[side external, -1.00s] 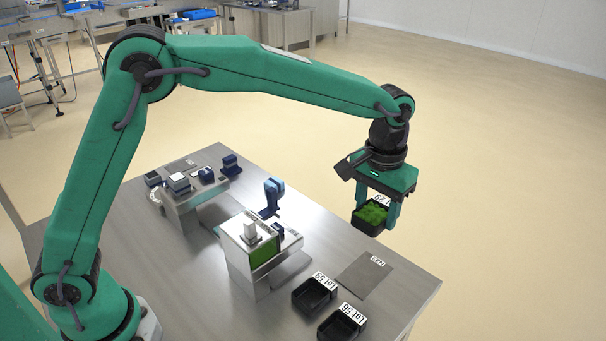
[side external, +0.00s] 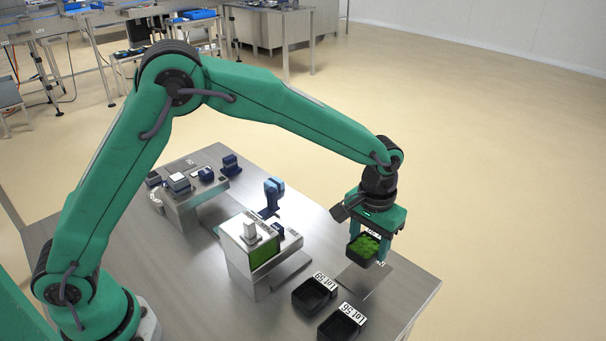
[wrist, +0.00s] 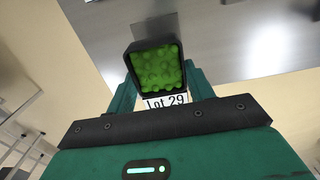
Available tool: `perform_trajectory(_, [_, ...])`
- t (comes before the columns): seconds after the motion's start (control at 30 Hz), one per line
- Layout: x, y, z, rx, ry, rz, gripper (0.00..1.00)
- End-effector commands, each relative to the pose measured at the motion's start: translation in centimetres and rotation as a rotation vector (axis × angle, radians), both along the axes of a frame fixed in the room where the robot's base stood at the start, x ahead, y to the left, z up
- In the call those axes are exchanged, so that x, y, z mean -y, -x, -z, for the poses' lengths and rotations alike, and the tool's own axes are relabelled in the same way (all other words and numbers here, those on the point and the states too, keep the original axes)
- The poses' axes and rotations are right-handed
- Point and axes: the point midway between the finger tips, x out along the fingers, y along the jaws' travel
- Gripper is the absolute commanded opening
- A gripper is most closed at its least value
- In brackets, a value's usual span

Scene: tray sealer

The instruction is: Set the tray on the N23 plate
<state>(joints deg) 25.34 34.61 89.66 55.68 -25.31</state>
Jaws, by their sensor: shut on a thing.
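My gripper (side external: 370,252) is shut on a black tray (side external: 353,258) filled with green pieces. In the wrist view the tray (wrist: 129,70) sits between the two green fingers and its label reads "Lot 29". The N23 plate (side external: 352,281) is a flat grey square on the table near its right edge. In the side view the tray is held above the plate and hides part of it. The plate's label is mostly hidden behind my gripper. The tray looks roughly level and apart from the plate.
Two empty black trays labelled Lot 59 (side external: 300,301) and Lot 56 (side external: 329,333) stand left of the plate. A metal machine with a green screen (side external: 264,254) stands further left. Blue and metal fixtures (side external: 186,198) are at the back. The table's right edge (side external: 425,297) is near.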

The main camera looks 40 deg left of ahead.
Motion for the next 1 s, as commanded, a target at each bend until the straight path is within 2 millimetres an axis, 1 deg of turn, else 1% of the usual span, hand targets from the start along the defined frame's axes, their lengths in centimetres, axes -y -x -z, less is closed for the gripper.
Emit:
perform_trajectory(0.17, [0.0, 0.0, 0.8, -0.001, -0.001, 0.000, 0.29])
perform_trajectory(0.8, [0.0, 0.1, 5.3, -0.002, -0.001, 0.001, 0.29])
perform_trajectory(1.0, [0.0, 0.0, 6.4, -0.001, 0.000, 0.000, 0.29])
